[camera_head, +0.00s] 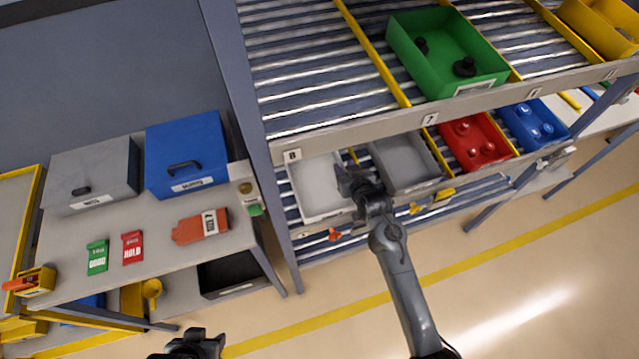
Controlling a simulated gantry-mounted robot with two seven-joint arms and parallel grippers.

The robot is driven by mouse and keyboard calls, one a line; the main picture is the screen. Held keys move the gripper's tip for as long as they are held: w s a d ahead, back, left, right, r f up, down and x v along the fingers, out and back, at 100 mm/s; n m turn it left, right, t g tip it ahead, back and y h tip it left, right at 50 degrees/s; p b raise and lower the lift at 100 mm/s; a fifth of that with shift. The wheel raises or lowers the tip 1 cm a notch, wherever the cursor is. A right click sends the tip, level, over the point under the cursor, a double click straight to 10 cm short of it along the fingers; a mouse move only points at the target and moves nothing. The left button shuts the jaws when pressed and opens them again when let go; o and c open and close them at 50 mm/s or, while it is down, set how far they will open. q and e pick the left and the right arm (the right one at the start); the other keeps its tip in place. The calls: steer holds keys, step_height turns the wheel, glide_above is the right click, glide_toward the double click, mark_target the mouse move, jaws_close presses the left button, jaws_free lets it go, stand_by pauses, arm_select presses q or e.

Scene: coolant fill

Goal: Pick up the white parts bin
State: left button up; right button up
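The white parts bin (312,191) sits on the lower shelf level, below the number 8 label. It is open at the top, and its inside looks empty. My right gripper (347,178) is at the right side of the white bin, over or against its right wall. It covers part of that wall, and I cannot tell if it touches. Its fingers are too small and dark to show whether they are open or shut. My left gripper (197,342) is low at the bottom edge of the view, away from the bin, and its fingertips are unclear.
A grey bin (404,163) stands just right of the white bin, then a red bin (489,155) and a blue bin (536,127). A green bin (425,60) is on the roller shelf (310,75) above. A bench (165,225) with boxes stands left. The floor in front is clear.

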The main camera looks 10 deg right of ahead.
jaws_close()
steer(key=shift+r, duration=0.15)
